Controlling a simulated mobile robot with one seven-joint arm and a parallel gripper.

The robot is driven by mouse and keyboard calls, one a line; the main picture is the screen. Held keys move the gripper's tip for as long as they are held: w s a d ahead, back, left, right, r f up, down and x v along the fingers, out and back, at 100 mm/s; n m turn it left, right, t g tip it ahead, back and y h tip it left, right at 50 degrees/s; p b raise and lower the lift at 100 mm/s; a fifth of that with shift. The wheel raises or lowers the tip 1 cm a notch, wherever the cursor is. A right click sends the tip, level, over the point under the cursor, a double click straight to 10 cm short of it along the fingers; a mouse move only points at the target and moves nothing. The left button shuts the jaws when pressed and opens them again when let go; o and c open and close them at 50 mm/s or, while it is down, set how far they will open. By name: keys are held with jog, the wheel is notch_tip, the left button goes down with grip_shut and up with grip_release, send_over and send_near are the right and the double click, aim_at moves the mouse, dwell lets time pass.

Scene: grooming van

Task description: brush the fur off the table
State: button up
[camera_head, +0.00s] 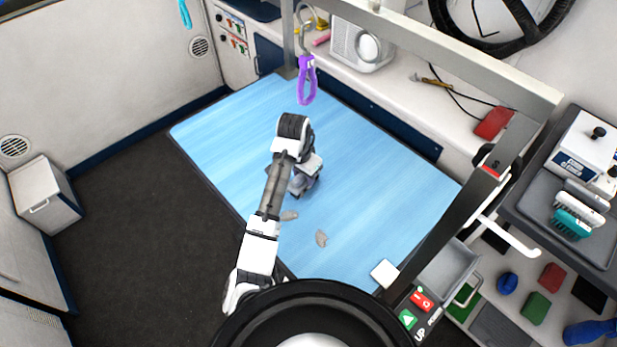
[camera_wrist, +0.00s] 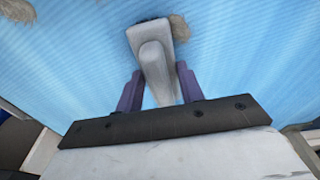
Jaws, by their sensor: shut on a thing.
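The table (camera_head: 390,190) has a light blue top and fills the middle of the head view. A grey tuft of fur (camera_head: 321,238) lies on its near part, and a second tuft (camera_head: 289,215) lies just left of it, close to my arm. My gripper (camera_head: 304,182) is low over the table's middle. In the wrist view my gripper (camera_wrist: 160,76) is shut on the grey handle of a brush (camera_wrist: 155,65), with a dark edge at its far end. My arm hides the brush in the head view.
A purple loop (camera_head: 307,80) hangs from a grey frame (camera_head: 450,45) over the table. A white square (camera_head: 384,272) lies at the near right corner, above a button box (camera_head: 417,308). An open metal bin (camera_head: 447,268) stands right of it. The table's right half is clear.

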jog(key=shift+w+a, duration=1.25)
jog(key=shift+a, duration=0.05)
jog(key=shift+s+a, duration=0.5)
jog(key=shift+s, duration=0.05)
jog(key=shift+s+d+f, duration=0.1)
jog(key=shift+s+d, duration=6.9)
jog(key=shift+s, duration=0.1)
jog(key=shift+s+d, duration=1.25)
jog(key=shift+s, duration=0.05)
jog(key=shift+s+a+b, duration=0.35)
jog(key=shift+s+a, duration=0.2)
jog(key=shift+a, duration=0.1)
jog(key=shift+w+a+r, duration=0.2)
jog(key=shift+w+a, duration=0.9)
jog(key=shift+w, duration=0.15)
jog(key=shift+w+a+f+p, duration=0.15)
jog(key=shift+w+a, duration=1.65)
jog(key=shift+w+a+f+p, duration=0.1)
jog(key=shift+w+a+p, duration=0.05)
jog(key=shift+w+a, duration=1.65)
jog(key=shift+w+a+r, duration=0.1)
jog(key=shift+w+a, duration=1.15)
jog(key=shift+a, duration=0.05)
